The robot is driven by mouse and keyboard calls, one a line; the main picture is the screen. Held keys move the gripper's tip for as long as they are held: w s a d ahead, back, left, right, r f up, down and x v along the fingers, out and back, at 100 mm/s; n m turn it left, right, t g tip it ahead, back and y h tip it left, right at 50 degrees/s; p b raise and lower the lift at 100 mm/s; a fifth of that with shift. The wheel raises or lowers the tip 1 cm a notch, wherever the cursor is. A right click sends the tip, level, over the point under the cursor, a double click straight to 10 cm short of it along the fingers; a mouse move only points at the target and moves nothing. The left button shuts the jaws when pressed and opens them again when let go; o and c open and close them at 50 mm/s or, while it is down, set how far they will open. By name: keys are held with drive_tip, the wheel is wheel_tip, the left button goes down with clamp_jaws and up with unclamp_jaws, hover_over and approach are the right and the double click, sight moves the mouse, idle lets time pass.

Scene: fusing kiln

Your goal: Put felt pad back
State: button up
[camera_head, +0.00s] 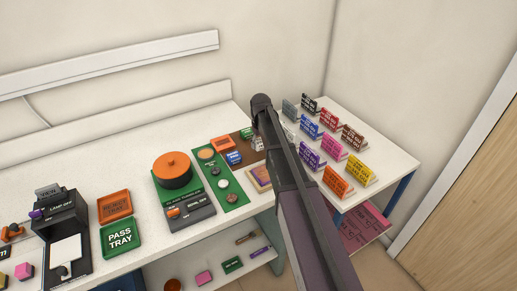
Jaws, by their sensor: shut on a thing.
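My arm (303,208) reaches up from the lower right across the right end of the white bench. Its dark far joint (262,102) shows near the back of the bench. My gripper is hidden by the arm, so its fingers and anything in them are not visible. I cannot pick out the felt pad for certain. A green mat (236,205) left of the arm bears several small round pieces. A flat, framed tan and purple square (260,178) lies just left of the arm, and I cannot tell what it is.
An orange-lidded round kiln (172,168) stands left of the mat. An orange reject tray (115,205) and green pass tray (120,239) lie farther left. Small orange and blue blocks (234,158) sit near the arm. A side table (385,150) at right holds several coloured signs.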

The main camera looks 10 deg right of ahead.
sight(260, 148)
idle(0.3)
drive_tip(key=shift+w+f, duration=0.2)
drive_tip(key=shift+w, duration=0.65)
drive_tip(key=shift+s+f+b, duration=0.15)
drive_tip(key=shift+f+b, duration=1.45)
drive_tip(key=shift+b, duration=0.25)
drive_tip(key=shift+f, duration=0.2)
drive_tip(key=o, duration=0.9)
drive_tip(key=shift+c, duration=0.2)
drive_tip(key=shift+r, duration=0.2)
wheel_tip(260, 148, up, 12)
drive_tip(key=p, duration=1.2)
